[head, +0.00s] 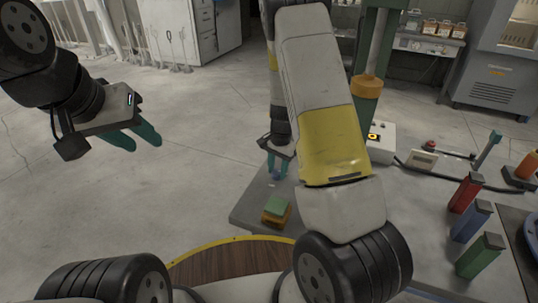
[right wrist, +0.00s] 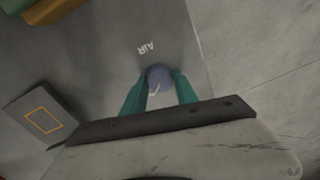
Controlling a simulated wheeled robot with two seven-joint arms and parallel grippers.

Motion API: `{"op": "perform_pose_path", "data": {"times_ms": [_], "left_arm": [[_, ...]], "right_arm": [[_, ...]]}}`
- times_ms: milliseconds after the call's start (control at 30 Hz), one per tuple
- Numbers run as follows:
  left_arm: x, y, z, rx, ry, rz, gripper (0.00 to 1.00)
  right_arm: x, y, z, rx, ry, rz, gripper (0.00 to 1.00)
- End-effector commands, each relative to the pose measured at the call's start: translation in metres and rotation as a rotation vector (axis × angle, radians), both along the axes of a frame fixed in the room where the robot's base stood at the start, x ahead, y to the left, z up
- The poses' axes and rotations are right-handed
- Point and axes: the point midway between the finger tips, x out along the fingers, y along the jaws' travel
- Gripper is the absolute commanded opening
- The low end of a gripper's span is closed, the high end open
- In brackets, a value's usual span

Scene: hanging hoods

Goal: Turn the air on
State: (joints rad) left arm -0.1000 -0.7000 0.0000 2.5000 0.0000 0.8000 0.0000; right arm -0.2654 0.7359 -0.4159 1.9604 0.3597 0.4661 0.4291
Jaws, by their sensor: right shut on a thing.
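The air control is a round blue-grey knob (right wrist: 159,74) with a white pointer line, beside the printed word "AIR" (right wrist: 146,48) on a grey surface. My right gripper (right wrist: 160,82) has its teal fingers on both sides of the knob, shut on it. In the head view my right gripper (head: 277,166) is low at the left edge of the grey bench (head: 248,206), and the knob is a small blue spot partly hidden by its fingers. My left gripper (head: 134,138) hangs empty over the floor at the left, its teal fingers apart.
A green and orange block (head: 276,210) lies on the bench near the knob. Red (head: 466,192), blue (head: 471,221) and green (head: 480,256) upright blocks stand at the right. The floor at left is clear.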

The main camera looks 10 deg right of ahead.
Motion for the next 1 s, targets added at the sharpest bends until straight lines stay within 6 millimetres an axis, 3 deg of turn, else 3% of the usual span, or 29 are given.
{"op": "perform_pose_path", "data": {"times_ms": [433,467,533,867,1000], "left_arm": [[0.000,0.000,0.000,0.000,0.000,0.000,0.36],[0.000,0.000,0.000,0.000,0.000,0.000,0.36],[0.000,0.000,0.000,0.000,0.000,0.000,0.36],[0.000,0.000,0.000,0.000,0.000,0.000,0.36],[0.000,0.000,0.000,0.000,0.000,0.000,0.36]], "right_arm": [[0.002,0.000,0.001,0.000,-0.004,-0.010,0.00],[0.002,0.000,0.001,0.001,-0.005,-0.010,0.41],[0.002,0.000,0.001,0.000,-0.004,-0.010,0.55],[0.001,0.000,0.001,0.000,-0.001,-0.009,0.57],[0.001,-0.001,0.014,0.000,-0.003,-0.008,0.57]]}}
